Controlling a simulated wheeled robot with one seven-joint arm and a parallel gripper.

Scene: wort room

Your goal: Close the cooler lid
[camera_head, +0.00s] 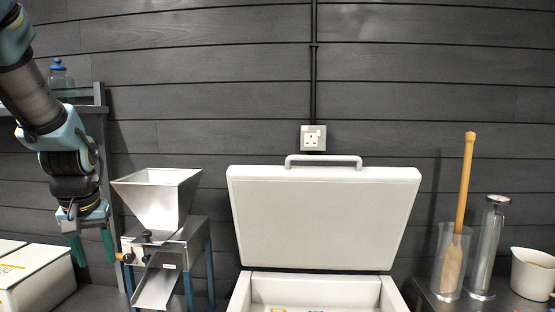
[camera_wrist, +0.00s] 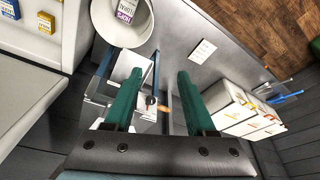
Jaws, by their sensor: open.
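The cooler is a white box with its body (camera_head: 310,291) at the bottom centre of the head view. Its lid (camera_head: 322,215) stands open and upright, leaning against the dark wall side, with a grey handle (camera_head: 323,161) on its upper edge. In the wrist view, part of the cooler (camera_wrist: 62,50) shows at the left, with small labelled packs inside. My gripper (camera_head: 93,247) is at the left of the head view, pointing down, well apart from the lid. Its two green fingers (camera_wrist: 158,88) are spread apart and hold nothing.
A metal grain mill with a hopper (camera_head: 160,200) stands between my gripper and the cooler. White boxes (camera_head: 35,280) are at the lower left. At the right, a clear cylinder with a wooden paddle (camera_head: 453,270), a metal cylinder (camera_head: 487,250) and a white jug (camera_head: 533,274) stand on a counter.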

